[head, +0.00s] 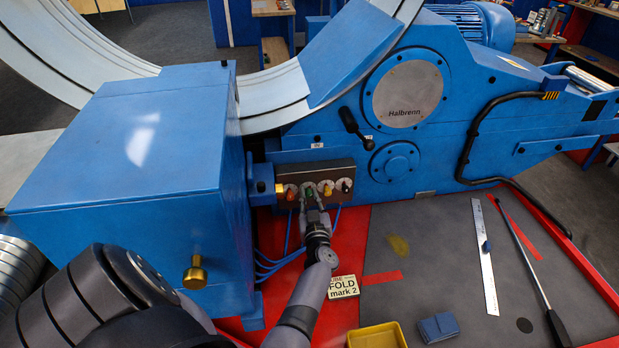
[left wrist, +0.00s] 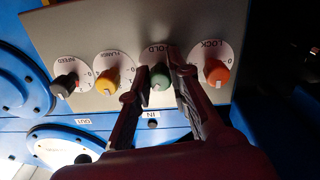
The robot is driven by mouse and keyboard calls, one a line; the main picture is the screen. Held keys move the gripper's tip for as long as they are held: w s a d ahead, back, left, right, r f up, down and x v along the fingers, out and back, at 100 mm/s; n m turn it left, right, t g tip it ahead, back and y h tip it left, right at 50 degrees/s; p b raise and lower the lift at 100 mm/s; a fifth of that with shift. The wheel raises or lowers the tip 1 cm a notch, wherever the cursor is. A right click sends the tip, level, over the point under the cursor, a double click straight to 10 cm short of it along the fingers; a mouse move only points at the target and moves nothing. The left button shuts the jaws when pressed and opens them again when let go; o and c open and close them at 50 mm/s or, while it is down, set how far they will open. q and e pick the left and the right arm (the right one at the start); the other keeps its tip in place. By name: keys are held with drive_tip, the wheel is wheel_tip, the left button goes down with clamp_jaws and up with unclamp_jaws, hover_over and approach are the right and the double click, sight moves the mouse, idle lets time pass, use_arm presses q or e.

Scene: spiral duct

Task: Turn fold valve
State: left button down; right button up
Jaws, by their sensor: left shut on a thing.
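The valve panel (head: 325,171) is a dark plate on the blue machine with several knobs on white dials. In the left wrist view the green fold knob (left wrist: 160,77), under a dial partly hidden but reading "OLD", stands between the yellow knob (left wrist: 107,86) and the orange lock knob (left wrist: 216,73). A black knob (left wrist: 66,84) is at the far left there. My left gripper (left wrist: 158,80) is shut on the green knob, one finger on each side. In the head view the left gripper (head: 314,199) reaches up to the panel from below. My right gripper is not in view.
A blue box housing (head: 130,160) with a brass knob (head: 195,272) stands left of the panel. A black lever (head: 352,128) sticks out above right. A "FOLD mark 2" card (head: 343,287), yellow tray (head: 377,336), ruler (head: 485,255) and rod (head: 525,255) lie right of my arm.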

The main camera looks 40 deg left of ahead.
use_arm(q)
drive_tip(key=shift+n+b, duration=0.45)
drive_tip(key=shift+n, duration=1.35)
drive_tip(key=c, duration=1.5)
unclamp_jaws()
drive_tip(key=shift+o, duration=0.2)
